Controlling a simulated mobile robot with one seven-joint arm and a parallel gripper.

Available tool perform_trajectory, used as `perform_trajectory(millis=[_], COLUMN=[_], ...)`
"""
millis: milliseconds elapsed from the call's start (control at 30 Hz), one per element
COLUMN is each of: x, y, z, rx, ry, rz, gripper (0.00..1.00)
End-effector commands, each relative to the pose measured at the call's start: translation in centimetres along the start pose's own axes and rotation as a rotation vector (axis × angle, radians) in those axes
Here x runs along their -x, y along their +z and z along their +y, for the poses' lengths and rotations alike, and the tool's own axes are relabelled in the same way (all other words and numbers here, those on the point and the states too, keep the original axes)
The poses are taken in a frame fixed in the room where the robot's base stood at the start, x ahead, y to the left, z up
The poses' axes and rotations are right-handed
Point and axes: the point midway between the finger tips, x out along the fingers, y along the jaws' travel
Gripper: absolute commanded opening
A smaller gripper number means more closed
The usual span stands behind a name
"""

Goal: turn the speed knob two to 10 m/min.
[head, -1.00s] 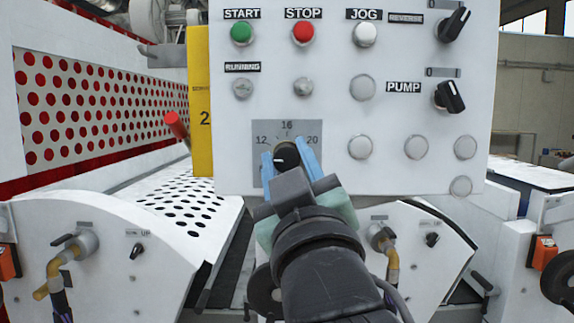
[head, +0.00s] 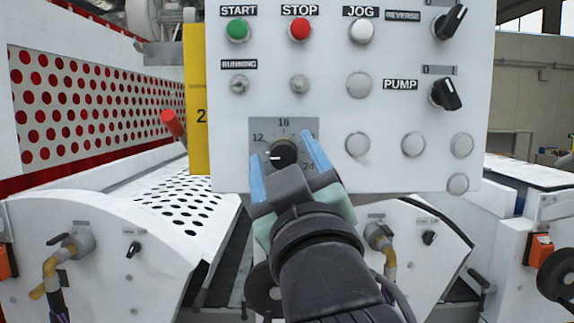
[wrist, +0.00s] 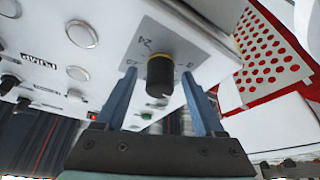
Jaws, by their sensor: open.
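The speed knob (head: 284,153) is a black round knob on a grey dial plate (head: 259,127) low on the white control panel. Its white pointer mark faces left, slightly down, below the 12. The numbers 12, 16 and 24 show; the 20 is covered by a finger and the lower-left scale is hidden by my gripper. My gripper (head: 284,148) is open, its blue fingers on either side of the knob with gaps. In the wrist view the knob (wrist: 160,76) stands between the spread fingertips, apparently touching neither.
Above are the green START button (head: 238,30), red STOP button (head: 300,29) and white JOG button (head: 361,31). A black PUMP switch (head: 446,94) and several round grey caps are to the right. A yellow plate (head: 197,110) and red handle (head: 172,124) are left.

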Motion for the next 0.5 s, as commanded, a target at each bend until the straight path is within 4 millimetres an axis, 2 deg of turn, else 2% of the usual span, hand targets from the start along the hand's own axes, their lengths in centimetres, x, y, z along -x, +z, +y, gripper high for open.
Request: perform_trajectory(millis=[167, 267, 500], x=[1.6, 3.5, 9.5], y=[0.3, 0.3, 0.4], z=[0.0, -0.1, -0.1], rx=[0.000, 0.001, 0.002], ry=[0.002, 0.003, 0.004], rz=[0.001, 0.003, 0.002], gripper=[0.70, 0.70, 0.70])
